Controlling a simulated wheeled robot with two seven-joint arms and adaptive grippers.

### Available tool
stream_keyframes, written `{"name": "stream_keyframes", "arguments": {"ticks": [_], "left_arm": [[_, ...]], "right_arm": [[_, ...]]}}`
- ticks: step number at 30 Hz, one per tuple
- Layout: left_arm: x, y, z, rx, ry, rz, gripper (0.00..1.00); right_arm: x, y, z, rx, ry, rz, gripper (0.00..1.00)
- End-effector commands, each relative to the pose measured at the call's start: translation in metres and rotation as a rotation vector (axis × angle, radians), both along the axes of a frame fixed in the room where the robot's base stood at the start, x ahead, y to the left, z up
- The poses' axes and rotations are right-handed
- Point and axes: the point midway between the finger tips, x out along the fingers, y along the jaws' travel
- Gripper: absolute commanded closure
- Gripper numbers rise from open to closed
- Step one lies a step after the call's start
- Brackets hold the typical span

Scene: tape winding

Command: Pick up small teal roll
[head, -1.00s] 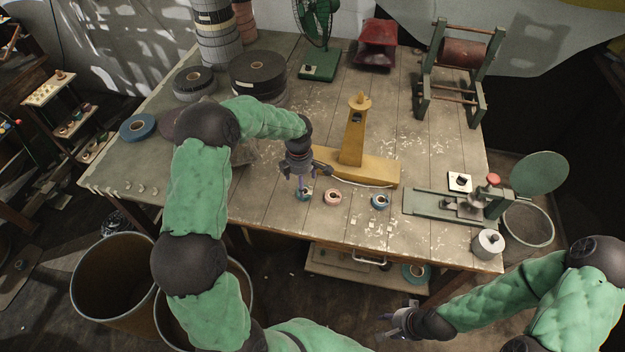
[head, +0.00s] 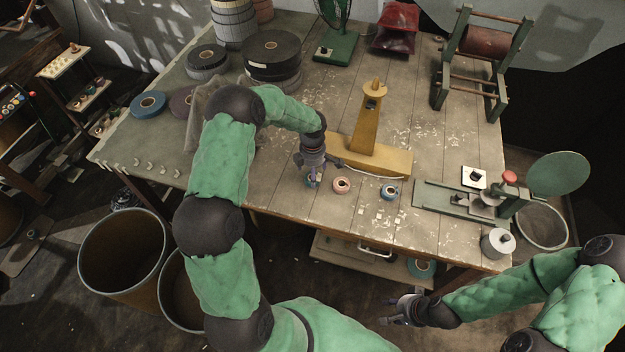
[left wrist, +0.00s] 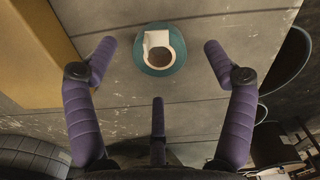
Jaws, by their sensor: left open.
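The small teal roll (left wrist: 160,50) lies flat on the wooden table, with a pale core and a white patch on it. In the left wrist view it sits between and just beyond the spread purple fingers of my left gripper (left wrist: 160,75), which is open and empty. In the head view my left gripper (head: 312,180) is just above the roll and mostly hides it. My right gripper (head: 390,310) hangs low in front of the table, its fingers apart, with nothing in them.
A pink roll (head: 342,186) and a blue roll (head: 389,192) lie to the right in a row. A yellow wooden stand (head: 370,125) is close behind. A green tape device (head: 465,200) is at the right. Bare tabletop lies left of the gripper.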

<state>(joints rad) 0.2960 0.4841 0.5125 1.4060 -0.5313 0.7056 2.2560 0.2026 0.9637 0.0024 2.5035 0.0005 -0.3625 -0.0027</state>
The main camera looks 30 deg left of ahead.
Motion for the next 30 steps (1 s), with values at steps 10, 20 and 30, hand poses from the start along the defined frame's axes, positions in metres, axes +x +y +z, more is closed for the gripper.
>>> {"name": "stream_keyframes", "arguments": {"ticks": [10,20,30], "left_arm": [[0.0,0.0,-0.031,0.0,-0.001,0.001,0.16],[0.0,0.0,-0.03,-0.001,-0.001,0.001,0.77],[0.0,0.0,-0.03,-0.001,-0.001,0.001,0.77]], "right_arm": [[0.0,0.0,-0.006,0.0,0.0,0.0,0.6],[0.0,0.0,-0.005,0.0,0.0,0.0,0.6],[0.0,0.0,-0.005,0.0,0.0,0.0,0.6]]}}
